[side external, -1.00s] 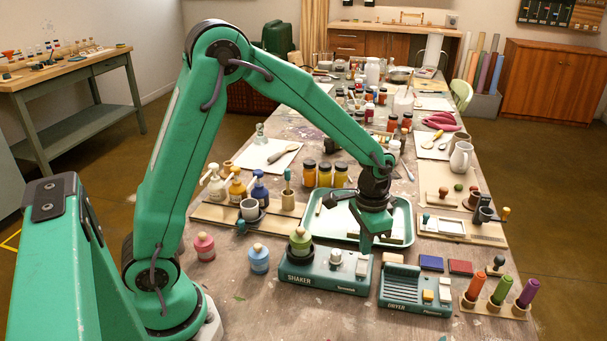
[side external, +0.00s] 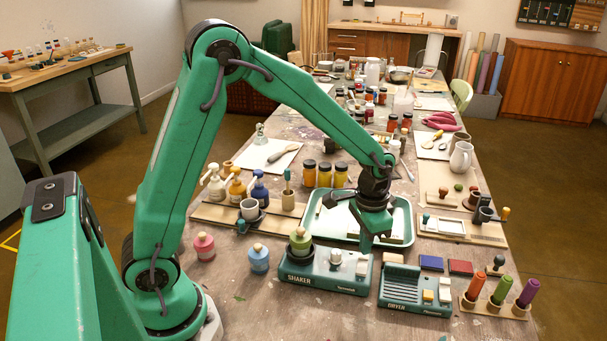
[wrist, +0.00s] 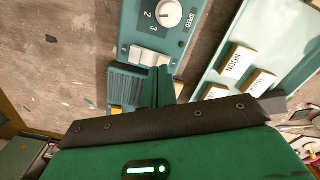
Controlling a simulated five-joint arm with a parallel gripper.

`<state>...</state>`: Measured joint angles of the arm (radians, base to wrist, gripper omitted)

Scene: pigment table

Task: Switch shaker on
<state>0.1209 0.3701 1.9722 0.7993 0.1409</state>
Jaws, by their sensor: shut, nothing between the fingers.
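The teal shaker (side external: 318,277) stands near the front of the table, with a green jar (side external: 300,241) on its left part. In the wrist view its white speed dial (wrist: 168,13) and its white switch (wrist: 146,55) at the end of the shaker are seen from above. I cannot tell the switch's position. My gripper (side external: 368,246) is shut and empty, pointing down just above and behind the shaker's right end. In the wrist view my fingers (wrist: 164,84) are close beside the switch; whether they touch it is unclear.
The teal dryer (side external: 402,287) stands close on the shaker's right. A green tray (side external: 405,222) lies behind my gripper, with blocks on it. Pink (side external: 204,246) and blue (side external: 259,259) jars stand to the left. Colored sticks (side external: 502,290) stand at the right front.

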